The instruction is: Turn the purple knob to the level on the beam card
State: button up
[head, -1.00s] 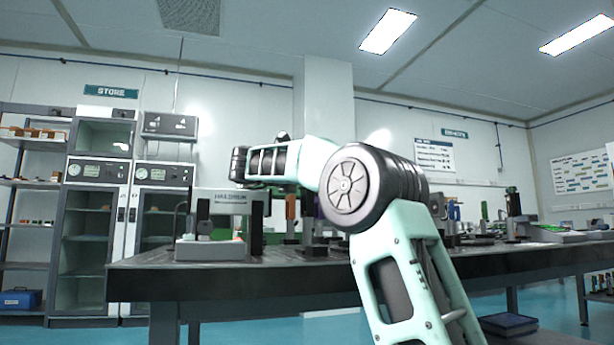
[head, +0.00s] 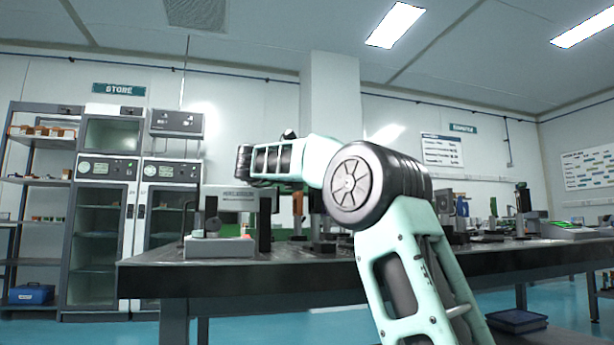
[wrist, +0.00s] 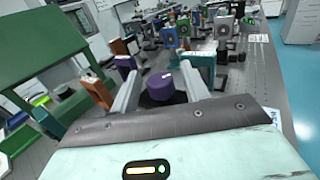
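In the wrist view the purple knob (wrist: 160,87) is a short upright cylinder on a dark round base. It shows between the two pale fingers of my gripper (wrist: 159,71), which are spread apart with a gap on each side of it. I cannot tell whether the fingertips are level with the knob or above it. The knob's level marks are too small to read. I cannot make out which thing is the beam card. In the head view my own arm hides my gripper and the knob.
The dark optical table (head: 300,278) carries several mounts. Orange-brown blocks (wrist: 98,92) and a large green housing (wrist: 45,50) stand left of my gripper. A grey instrument (head: 222,235) stands at the table's left end.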

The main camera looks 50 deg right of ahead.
jog(key=a+p, duration=0.3)
jog(key=a, duration=1.4)
jog(key=shift+a+p, duration=0.2)
jog(key=shift+p, duration=0.2)
